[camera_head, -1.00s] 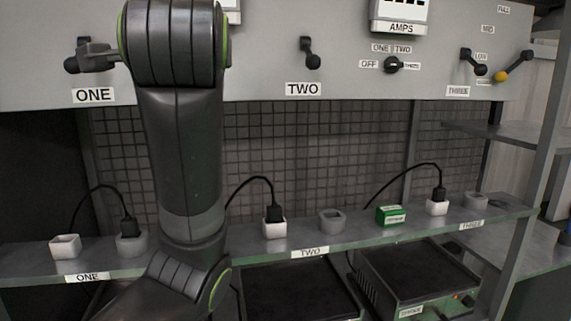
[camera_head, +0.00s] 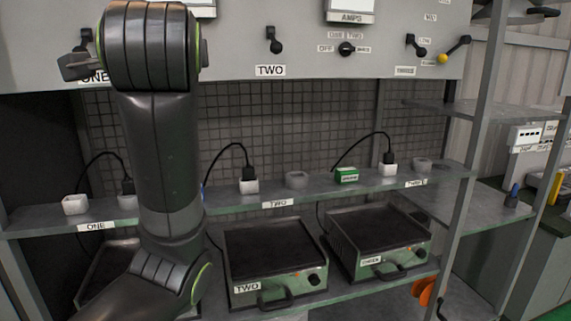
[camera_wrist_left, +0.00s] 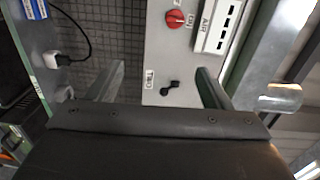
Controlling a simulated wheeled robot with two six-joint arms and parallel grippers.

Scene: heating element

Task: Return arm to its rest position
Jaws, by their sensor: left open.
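My left arm (camera_head: 158,150) stands upright at the left of the head view, raised in front of the shelf and panel. A dark part at its upper left, near the ONE label, may be its gripper end; most of the gripper is hidden there. In the left wrist view my left gripper (camera_wrist_left: 160,76) is open, its two fingers apart with nothing held. A black lever (camera_wrist_left: 169,88) on the grey panel shows beyond the gap between the fingers. My right gripper is not in view.
The grey panel (camera_head: 235,60) with levers spans the back. Below it, a shelf (camera_head: 330,193) holds sockets, black plugs and a green box (camera_head: 346,174). Hot plate TWO (camera_head: 275,255) and another plate (camera_head: 380,240) stand lower. A metal post (camera_head: 472,150) and side shelves are at right.

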